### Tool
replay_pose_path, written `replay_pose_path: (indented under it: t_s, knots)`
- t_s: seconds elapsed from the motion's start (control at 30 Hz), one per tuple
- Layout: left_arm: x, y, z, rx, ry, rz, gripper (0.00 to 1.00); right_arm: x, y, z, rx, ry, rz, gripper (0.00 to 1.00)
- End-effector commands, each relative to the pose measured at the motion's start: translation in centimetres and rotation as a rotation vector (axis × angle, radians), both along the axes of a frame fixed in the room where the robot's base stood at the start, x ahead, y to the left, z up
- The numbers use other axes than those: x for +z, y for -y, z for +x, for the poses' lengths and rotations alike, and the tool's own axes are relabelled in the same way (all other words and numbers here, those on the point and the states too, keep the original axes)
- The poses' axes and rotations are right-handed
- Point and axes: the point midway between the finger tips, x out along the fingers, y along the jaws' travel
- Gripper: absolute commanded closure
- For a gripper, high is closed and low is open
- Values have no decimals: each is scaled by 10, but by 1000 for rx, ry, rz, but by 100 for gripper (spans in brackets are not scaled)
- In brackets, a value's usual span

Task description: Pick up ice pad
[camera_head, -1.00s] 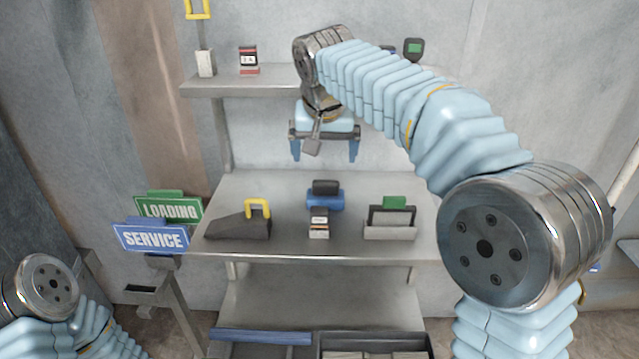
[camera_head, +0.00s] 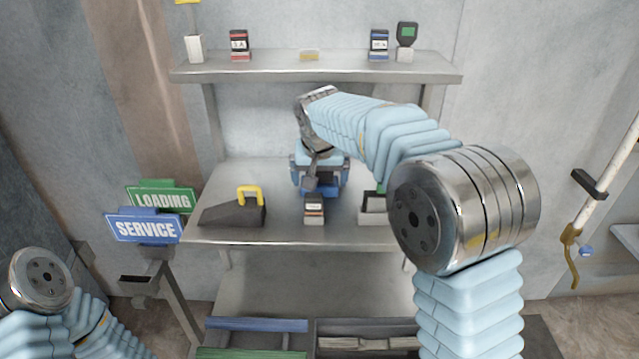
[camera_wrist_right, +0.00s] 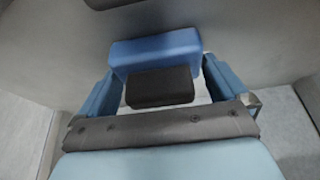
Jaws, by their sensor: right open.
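The ice pad, a blue block with a black part on it, sits on the middle shelf; its blue edge (camera_head: 322,191) shows below my right gripper (camera_head: 319,178) in the head view. In the right wrist view the blue block (camera_wrist_right: 155,50) and the black part (camera_wrist_right: 160,90) lie between the two blue fingers of my right gripper (camera_wrist_right: 160,75). The fingers are open, one on each side, and contact cannot be told. The wrist hides most of the pad in the head view. My left arm shows at lower left, but its gripper is outside the view.
The middle shelf (camera_head: 210,233) also bears a dark wedge with a yellow handle (camera_head: 235,210), a small labelled block (camera_head: 314,210) and a partly hidden holder (camera_head: 371,207). LOADING (camera_head: 160,199) and SERVICE (camera_head: 146,229) signs stand at left. An upper shelf (camera_head: 300,74) holds small items.

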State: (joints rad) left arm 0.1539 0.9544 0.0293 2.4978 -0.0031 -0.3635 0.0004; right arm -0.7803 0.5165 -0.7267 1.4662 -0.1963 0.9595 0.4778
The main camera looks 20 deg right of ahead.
Motion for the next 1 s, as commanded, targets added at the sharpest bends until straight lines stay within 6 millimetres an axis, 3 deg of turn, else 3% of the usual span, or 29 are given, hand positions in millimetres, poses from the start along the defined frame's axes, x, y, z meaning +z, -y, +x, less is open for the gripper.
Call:
replay_pose_path:
  t_s: [0.17,0.43,0.77,1.0]
  knots:
    - [0,0,0,0,0,0,47,0,0,0,0,0,0,2]
    - [0,0,0,0,0,0,47,0,0,0,1,0,0,40]
    - [0,0,0,0,0,0,47,3,0,0,1,-1,0,40]
    - [5,0,0,-1,0,0,47,33,0,1,1,3,1,41]
